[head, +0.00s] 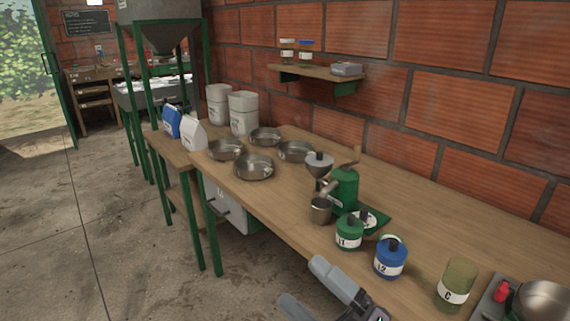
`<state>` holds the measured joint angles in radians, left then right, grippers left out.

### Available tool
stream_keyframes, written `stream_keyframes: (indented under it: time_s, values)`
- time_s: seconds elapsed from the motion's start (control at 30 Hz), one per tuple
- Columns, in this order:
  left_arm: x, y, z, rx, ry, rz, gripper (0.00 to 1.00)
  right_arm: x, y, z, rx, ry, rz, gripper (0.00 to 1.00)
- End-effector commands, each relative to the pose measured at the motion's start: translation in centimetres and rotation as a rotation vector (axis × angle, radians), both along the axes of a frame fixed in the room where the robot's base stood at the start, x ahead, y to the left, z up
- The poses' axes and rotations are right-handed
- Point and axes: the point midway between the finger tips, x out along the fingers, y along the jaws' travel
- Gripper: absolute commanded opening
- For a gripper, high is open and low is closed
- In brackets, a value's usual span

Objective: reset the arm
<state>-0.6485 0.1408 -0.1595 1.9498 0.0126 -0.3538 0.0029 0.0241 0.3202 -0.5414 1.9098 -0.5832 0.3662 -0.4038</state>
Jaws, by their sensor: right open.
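My right gripper (303,281) shows at the bottom edge of the head view, just in front of the wooden bench (285,228). Its two grey fingers are apart and nothing shows between them. It is near the green jar (349,234) labelled L1 and the blue jar (390,259) labelled L2, touching neither as far as I can see. Most of the right arm is outside the picture. My left gripper is not in view.
A green hand mill (344,187) with a metal cup (320,211) stands behind the jars. An olive canister (457,284) and a steel bowl (542,299) are at right. Several metal pans (253,167) sit farther back. The floor at left is clear.

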Motion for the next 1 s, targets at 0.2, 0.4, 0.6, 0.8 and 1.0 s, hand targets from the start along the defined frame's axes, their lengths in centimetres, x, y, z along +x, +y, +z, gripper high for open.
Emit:
stream_keyframes:
  time_s: [0.2,0.4,0.6,0.8,1.0]
  values:
    - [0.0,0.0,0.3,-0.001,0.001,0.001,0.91,0.6,-7.2,-10.2,0.297,0.645,-0.259,0.96]
    - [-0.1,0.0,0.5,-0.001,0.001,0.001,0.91,-4.5,-13.2,-20.6,0.555,1.165,-0.501,0.96]
    - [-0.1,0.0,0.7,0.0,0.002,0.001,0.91,-10.2,-16.1,-26.5,0.718,1.468,-0.661,0.96]
    - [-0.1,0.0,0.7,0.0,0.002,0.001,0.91,-11.7,-16.7,-27.7,0.76,1.537,-0.701,0.96]
    - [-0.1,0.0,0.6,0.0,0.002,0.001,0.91,-11.7,-16.7,-27.7,0.757,1.534,-0.699,0.96]
